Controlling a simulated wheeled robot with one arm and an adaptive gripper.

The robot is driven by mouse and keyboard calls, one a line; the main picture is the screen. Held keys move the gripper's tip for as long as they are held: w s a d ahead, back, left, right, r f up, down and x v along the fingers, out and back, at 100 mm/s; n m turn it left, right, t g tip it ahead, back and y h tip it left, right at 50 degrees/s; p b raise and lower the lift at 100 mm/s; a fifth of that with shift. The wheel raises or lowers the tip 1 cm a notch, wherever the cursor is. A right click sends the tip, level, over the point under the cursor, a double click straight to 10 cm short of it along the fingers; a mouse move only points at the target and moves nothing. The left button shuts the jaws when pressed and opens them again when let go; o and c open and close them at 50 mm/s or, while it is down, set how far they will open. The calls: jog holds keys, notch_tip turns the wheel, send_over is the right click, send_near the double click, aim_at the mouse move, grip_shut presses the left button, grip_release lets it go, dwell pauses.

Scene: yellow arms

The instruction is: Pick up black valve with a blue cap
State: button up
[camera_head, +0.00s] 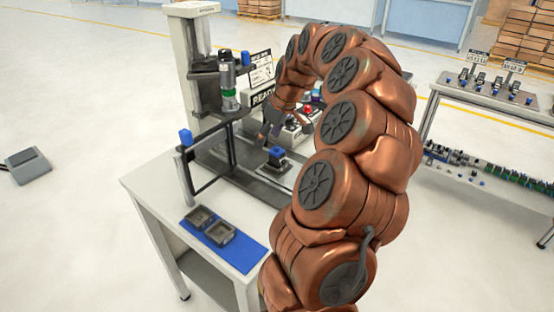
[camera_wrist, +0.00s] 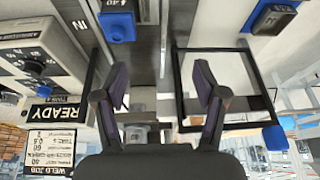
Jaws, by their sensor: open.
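The black valve with a blue cap (camera_head: 276,157) stands upright on the workstation's machine bed in the head view. In the wrist view a blue cap (camera_wrist: 118,27), likely the same valve's, shows at the upper left, beyond my left fingertip. My gripper (camera_head: 269,128) hangs just above and left of the valve in the head view, partly hidden by my arm. In the wrist view the fingers of my gripper (camera_wrist: 160,80) are spread apart with nothing between them. They appear clear of the valve.
A black rectangular frame (camera_head: 209,183) with a blue knob (camera_head: 186,137) stands left of the valve. A blue mat (camera_head: 245,254) with two dark trays lies at the table's front. A READY sign (camera_wrist: 62,112) and grey control box (camera_wrist: 28,58) are close by. A parts table (camera_head: 480,96) stands right.

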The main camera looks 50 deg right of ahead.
aim_at(278, 147)
jog(key=s+d+f, duration=0.1)
jog(key=d, duration=0.5)
jog(key=shift+h, duration=0.3)
jog(key=shift+s+a+p+x, duration=0.15)
jog(key=shift+p+x, duration=0.35)
jog(key=shift+x, duration=0.8)
jog(key=shift+s+a+p+x, duration=0.15)
jog(key=shift+p+x, duration=0.35)
jog(key=shift+x, duration=0.8)
jog(key=shift+a+p+x, duration=0.1)
jog(key=shift+p+x, duration=0.4)
jog(key=shift+x, duration=0.8)
jog(key=shift+f, duration=0.1)
jog(key=c, duration=1.3)
jog(key=shift+o, duration=0.2)
